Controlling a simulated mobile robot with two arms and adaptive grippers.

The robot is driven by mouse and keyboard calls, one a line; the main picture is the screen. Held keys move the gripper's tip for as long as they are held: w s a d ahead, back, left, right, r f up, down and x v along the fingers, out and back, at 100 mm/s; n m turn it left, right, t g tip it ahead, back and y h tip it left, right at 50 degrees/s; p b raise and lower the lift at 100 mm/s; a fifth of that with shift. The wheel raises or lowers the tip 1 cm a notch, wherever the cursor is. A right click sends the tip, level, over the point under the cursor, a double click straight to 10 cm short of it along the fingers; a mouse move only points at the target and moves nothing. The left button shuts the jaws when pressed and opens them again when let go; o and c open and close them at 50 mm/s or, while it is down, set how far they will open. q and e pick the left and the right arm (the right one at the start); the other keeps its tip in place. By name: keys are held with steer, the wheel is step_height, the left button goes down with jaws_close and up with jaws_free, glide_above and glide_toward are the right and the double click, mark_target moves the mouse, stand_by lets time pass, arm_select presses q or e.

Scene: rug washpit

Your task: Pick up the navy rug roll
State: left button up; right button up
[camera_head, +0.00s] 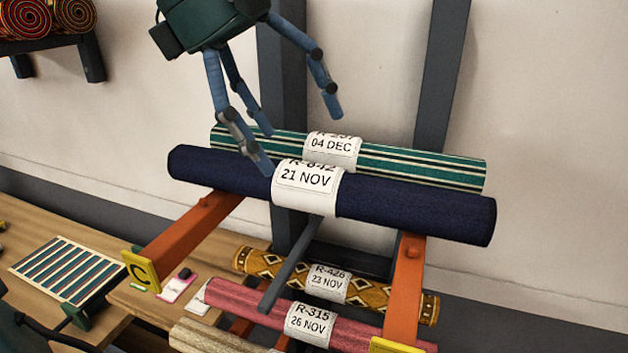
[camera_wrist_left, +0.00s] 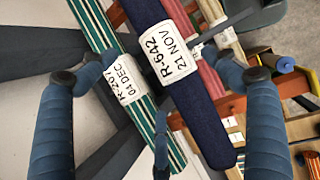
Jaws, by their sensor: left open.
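The navy rug roll (camera_head: 400,205) lies across two orange rack arms, with a white band label reading R-642, 21 NOV. It also shows in the left wrist view (camera_wrist_left: 205,125), between my spread fingers. A green striped roll (camera_head: 430,170) labelled 04 DEC lies right behind it, on the wall side. My left gripper (camera_head: 290,135) is open and empty above the two rolls. One fingertip overlaps the navy roll just left of its label in the head view; I cannot tell whether it touches. My right gripper is not in view.
On lower arms lie a gold patterned roll (camera_head: 375,294), a pink roll (camera_head: 350,328) and a cream roll (camera_head: 205,339). Grey uprights (camera_head: 443,75) stand against the wall. A wooden table (camera_head: 50,310) with a striped sample (camera_head: 68,270) is at lower left.

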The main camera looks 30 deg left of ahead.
mark_target(302, 165)
arm_select(q)
steer(key=shift+x, duration=0.8)
steer(key=x, duration=0.1)
steer(key=p+x, duration=0.2)
steer(key=x, duration=0.1)
steer(key=shift+s+a+f, duration=0.1)
steer(key=shift+a+f, duration=0.15)
steer(key=shift+d+f, duration=0.15)
steer(key=shift+f, duration=0.15)
steer(key=shift+d+f, duration=0.1)
steer(key=shift+f, duration=0.05)
steer(key=c, duration=1.6)
steer(key=shift+c, duration=0.5)
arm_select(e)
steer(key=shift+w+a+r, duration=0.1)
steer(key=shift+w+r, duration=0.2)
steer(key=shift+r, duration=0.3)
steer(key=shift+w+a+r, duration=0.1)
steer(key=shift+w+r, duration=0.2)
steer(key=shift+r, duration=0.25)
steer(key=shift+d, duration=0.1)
